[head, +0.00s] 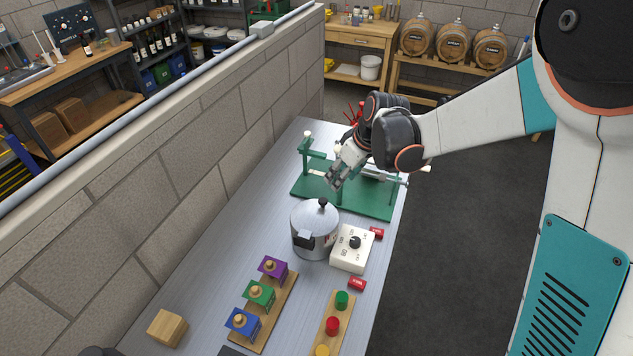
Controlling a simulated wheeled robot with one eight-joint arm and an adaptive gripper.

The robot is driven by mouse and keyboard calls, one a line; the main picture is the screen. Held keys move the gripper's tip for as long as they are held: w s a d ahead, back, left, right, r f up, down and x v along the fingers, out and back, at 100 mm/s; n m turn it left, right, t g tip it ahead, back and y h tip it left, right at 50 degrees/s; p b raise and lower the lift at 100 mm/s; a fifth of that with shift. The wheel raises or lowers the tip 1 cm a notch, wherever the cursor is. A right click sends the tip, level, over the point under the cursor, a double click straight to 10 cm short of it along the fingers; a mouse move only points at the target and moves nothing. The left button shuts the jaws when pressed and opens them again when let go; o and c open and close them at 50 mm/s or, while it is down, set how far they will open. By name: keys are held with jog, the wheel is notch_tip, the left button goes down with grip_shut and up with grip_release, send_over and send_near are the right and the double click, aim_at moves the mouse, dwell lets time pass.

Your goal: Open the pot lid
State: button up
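The pot (314,243) is a silver metal pot with a dark side handle, standing on the grey metal bench. Its silver lid (314,213) sits on top, with a black knob (323,202) in the middle. My gripper (334,183) is just beyond and slightly right of the knob, above the near part of the green base, and apart from the lid as far as I can see. Its fingers are small and partly blurred together, so I cannot tell whether they are open or shut.
A green fixture (363,203) stands behind the pot. A white dial box (352,249) is close on its right. Nearer are wooden racks with coloured blocks (259,294) and coloured knobs (332,325), plus a wooden block (167,328). A block wall (190,160) borders the bench's left.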

aim_at(323, 200)
jog(key=x, duration=0.9)
jog(key=b+x, duration=0.1)
jog(key=x, duration=0.4)
jog(key=shift+a, duration=0.3)
jog(key=shift+w, duration=0.1)
grip_shut()
